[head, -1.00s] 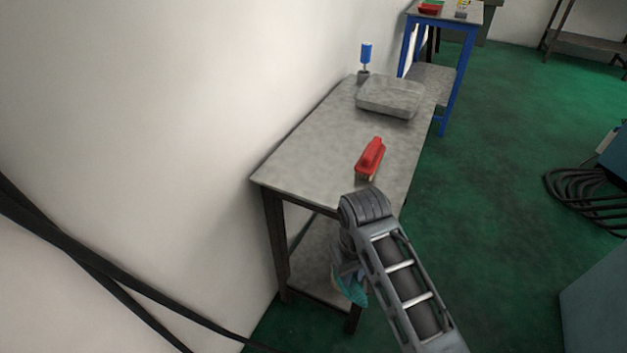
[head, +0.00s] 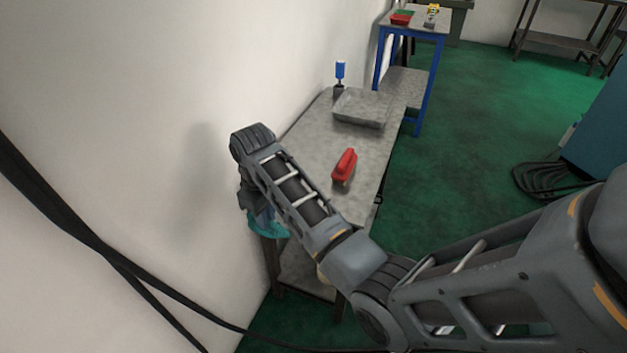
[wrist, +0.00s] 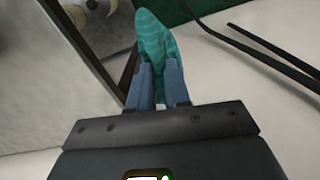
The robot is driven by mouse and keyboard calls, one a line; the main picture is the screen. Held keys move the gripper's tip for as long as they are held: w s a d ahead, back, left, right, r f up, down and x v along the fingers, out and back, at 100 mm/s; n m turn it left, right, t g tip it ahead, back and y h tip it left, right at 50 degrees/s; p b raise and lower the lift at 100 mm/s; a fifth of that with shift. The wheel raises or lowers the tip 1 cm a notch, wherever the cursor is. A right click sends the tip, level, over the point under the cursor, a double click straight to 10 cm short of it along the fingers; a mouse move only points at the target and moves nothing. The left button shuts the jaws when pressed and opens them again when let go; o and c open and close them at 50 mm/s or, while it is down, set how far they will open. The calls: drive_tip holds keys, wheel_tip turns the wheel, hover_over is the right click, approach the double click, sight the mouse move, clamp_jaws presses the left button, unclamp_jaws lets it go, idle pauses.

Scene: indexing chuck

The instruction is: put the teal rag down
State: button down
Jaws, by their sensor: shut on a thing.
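The teal rag (wrist: 153,40) is between the fingers of my gripper (wrist: 158,80) in the wrist view, which is shut on it. In the head view the rag (head: 268,226) hangs below my gripper (head: 258,210), near the left front corner of the grey table (head: 365,150). My wrist and forearm partly hide the gripper and that corner. In the wrist view the tabletop edge (wrist: 75,35) lies to the left of the rag.
A red-handled brush (head: 344,166) lies on the table. Behind it are a grey tray (head: 361,108) and a blue-handled tool (head: 340,72). The white wall (head: 130,100) runs close on the left, with black cables (head: 60,215) in front. Bare tabletop lies around the brush.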

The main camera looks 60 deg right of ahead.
drive_tip(key=s+d+r+p, duration=0.2)
drive_tip(key=d+r, duration=0.3)
drive_tip(key=d, duration=0.4)
drive_tip(key=s+d+r+p, duration=0.1)
drive_tip(key=d+r, duration=0.3)
drive_tip(key=d, duration=0.5)
drive_tip(key=shift+s+d+r+p, duration=0.25)
drive_tip(key=shift+s+r+p, duration=0.1)
drive_tip(key=shift+s, duration=0.4)
drive_tip(key=shift+f+p, duration=0.6)
drive_tip(key=shift+f, duration=4.2)
drive_tip(key=shift+f, duration=0.1)
drive_tip(key=c, duration=1.1)
unclamp_jaws()
drive_tip(key=shift+f+b, duration=0.15)
drive_tip(key=shift+b, duration=0.2)
drive_tip(key=r, duration=0.8)
drive_tip(key=shift+s+b, duration=0.2)
drive_tip(key=shift+b, duration=0.15)
drive_tip(key=shift+f, duration=0.1)
